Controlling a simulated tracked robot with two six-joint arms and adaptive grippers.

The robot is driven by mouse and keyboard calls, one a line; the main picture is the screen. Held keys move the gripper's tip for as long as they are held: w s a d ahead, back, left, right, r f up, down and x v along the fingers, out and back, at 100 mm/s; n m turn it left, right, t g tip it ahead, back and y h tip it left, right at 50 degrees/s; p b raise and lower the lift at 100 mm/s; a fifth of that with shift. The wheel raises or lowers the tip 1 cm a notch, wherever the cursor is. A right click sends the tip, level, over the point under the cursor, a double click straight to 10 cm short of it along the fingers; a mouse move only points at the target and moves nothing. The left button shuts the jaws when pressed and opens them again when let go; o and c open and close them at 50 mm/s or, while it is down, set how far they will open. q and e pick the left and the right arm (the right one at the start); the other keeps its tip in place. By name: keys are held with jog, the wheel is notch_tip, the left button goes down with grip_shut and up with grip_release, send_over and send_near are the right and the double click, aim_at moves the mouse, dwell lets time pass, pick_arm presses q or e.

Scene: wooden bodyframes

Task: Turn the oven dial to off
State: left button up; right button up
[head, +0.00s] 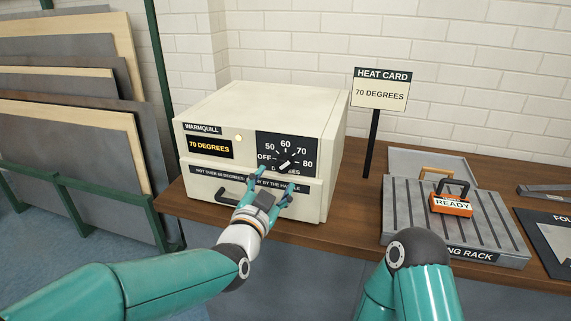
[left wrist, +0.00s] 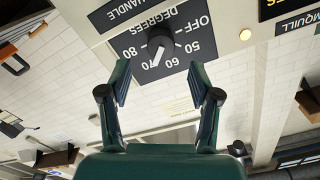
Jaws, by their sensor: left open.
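The cream oven (head: 262,112) stands on the wooden bench, its display (head: 205,148) reading 70 DEGREES. Its black dial (head: 285,166) has a white pointer aimed up and right, towards 70. The scale runs from OFF at the left to 80 at the right. In the left wrist view the dial (left wrist: 160,42) shows upside down, its pointer near 70. My left gripper (head: 275,181) is open just in front of and below the dial. In the wrist view its fingers (left wrist: 160,72) are spread, with the dial beyond their tips and nothing between them. My right gripper is out of view.
A handle (head: 226,198) is below the display. A round light (head: 239,136) glows on the oven front. A heat card (head: 380,92) reads 70 DEGREES. Panels (head: 75,140) stand at left.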

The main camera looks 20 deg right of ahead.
aim_at(282, 168)
pick_arm(q)
jog(key=p+x, duration=0.1)
jog(key=x, duration=0.5)
jog(key=shift+w+d, duration=0.25)
